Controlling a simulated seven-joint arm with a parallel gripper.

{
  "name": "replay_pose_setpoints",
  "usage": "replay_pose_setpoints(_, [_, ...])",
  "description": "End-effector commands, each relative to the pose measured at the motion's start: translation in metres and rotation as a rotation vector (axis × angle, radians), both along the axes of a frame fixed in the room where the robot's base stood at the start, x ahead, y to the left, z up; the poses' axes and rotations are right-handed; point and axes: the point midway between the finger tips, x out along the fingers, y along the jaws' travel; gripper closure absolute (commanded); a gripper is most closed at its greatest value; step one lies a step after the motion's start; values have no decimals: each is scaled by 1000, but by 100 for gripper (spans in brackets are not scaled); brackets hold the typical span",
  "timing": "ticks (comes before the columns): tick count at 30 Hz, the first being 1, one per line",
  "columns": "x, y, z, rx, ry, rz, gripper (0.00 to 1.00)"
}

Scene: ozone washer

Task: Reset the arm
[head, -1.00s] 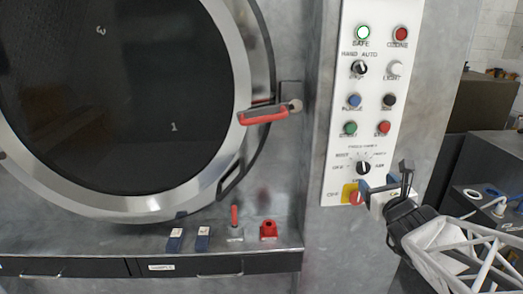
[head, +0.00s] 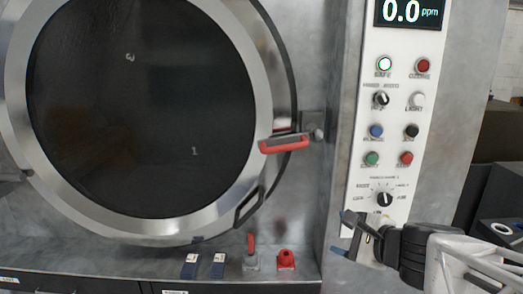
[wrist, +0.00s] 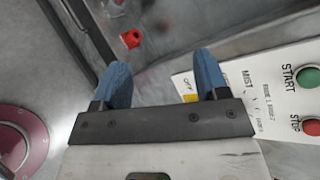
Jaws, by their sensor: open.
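My gripper (head: 347,235) is open and empty in front of the lower end of the white control panel (head: 352,190). In the wrist view its two blue fingers (wrist: 160,70) are spread with nothing between them. The panel's lower end lies just right of the fingers there, with a yellow patch (wrist: 190,99) by the right finger. In the head view the gripper hides the panel's bottom end. The black selector knob (head: 384,199) is just above the gripper. I cannot tell whether the fingers touch the panel.
A large round door (head: 260,100) with a red handle (head: 284,145) is left of the panel. Small blue blocks (head: 190,266) and a red piece (head: 286,260) sit on the ledge below. A display (head: 408,12) reads 0.0 ppm. Dark cabinets (head: 500,195) stand at right.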

Motion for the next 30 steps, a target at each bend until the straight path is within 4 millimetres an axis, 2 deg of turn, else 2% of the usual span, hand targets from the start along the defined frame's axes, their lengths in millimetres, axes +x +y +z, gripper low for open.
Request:
replay_pose_setpoints(6, [-31, 27, -9, -256, 20, 221, 32])
replay_pose_setpoints(14, [-70, 41, -23, -560, 38, 483, 32])
replay_pose_setpoints(23, [-110, 35, -36, -910, 60, 780, 32])
replay_pose_setpoints(30, [-136, 17, -40, -1189, 81, 1007, 32])
